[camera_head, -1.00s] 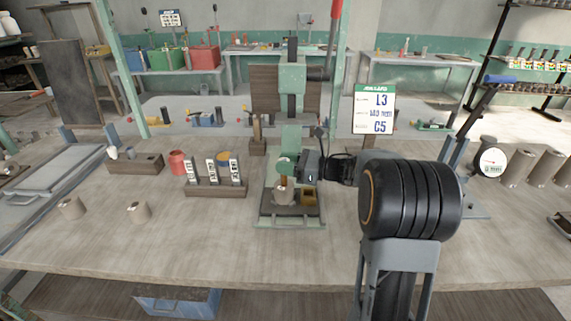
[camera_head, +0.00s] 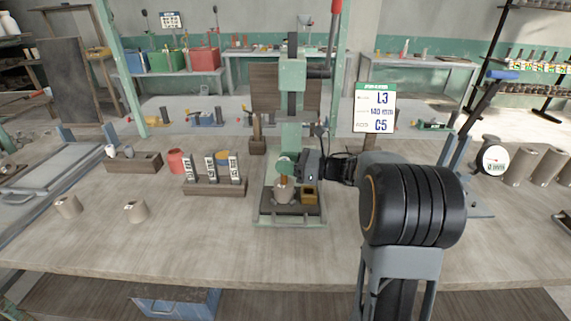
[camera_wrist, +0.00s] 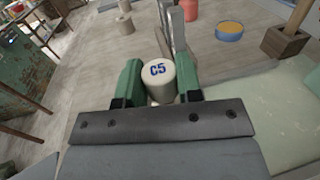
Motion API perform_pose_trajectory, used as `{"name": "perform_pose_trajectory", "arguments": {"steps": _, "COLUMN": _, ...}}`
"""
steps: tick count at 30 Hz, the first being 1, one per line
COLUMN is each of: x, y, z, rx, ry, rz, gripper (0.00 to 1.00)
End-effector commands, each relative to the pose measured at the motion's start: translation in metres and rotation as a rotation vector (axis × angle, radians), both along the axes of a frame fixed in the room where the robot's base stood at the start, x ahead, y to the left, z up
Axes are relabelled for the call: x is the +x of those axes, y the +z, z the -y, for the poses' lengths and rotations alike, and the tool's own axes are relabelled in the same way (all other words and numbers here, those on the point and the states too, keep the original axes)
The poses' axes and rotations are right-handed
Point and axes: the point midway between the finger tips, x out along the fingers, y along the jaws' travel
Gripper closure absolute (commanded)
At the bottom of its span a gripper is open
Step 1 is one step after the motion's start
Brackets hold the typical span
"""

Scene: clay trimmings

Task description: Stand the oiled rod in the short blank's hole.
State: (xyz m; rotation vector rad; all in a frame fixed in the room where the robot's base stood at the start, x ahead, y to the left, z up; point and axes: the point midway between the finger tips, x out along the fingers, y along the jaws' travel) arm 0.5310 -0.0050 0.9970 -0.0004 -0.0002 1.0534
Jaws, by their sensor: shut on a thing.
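My gripper (camera_head: 286,165), with green fingers, is shut on an upright rod. In the wrist view the rod's pale end, marked C5 (camera_wrist: 158,70), shows between the fingers. In the head view the rod's copper-brown lower part (camera_head: 284,179) shows below the fingers. It is directly over a grey clay blank (camera_head: 284,195) on the green press's base. The rod's lower tip and the blank's hole are hidden, so I cannot tell how deep the tip is. A small brass-coloured cup (camera_head: 308,194) stands just right of the blank.
The press column (camera_head: 291,75) rises close behind my gripper. A rack of labelled plates (camera_head: 217,187) stands left. Two short blanks (camera_head: 68,207) (camera_head: 136,212) are farther left. Bench room in front is clear.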

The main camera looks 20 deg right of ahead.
Motion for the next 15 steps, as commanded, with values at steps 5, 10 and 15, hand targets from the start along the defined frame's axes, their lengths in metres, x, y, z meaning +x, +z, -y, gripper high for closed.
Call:
{"name": "perform_pose_trajectory", "arguments": {"steps": 5, "x": 0.0, "y": 0.0005, "z": 0.0, "rx": 0.0, "ry": 0.0, "rz": 0.001, "gripper": 0.91}}
{"name": "perform_pose_trajectory", "arguments": {"steps": 10, "x": 0.0, "y": 0.0005, "z": 0.0, "rx": 0.0, "ry": 0.0, "rz": 0.001, "gripper": 0.63}}
{"name": "perform_pose_trajectory", "arguments": {"steps": 15, "x": 0.0, "y": 0.0004, "z": 0.0, "rx": 0.0, "ry": 0.0, "rz": 0.0, "gripper": 0.47}}
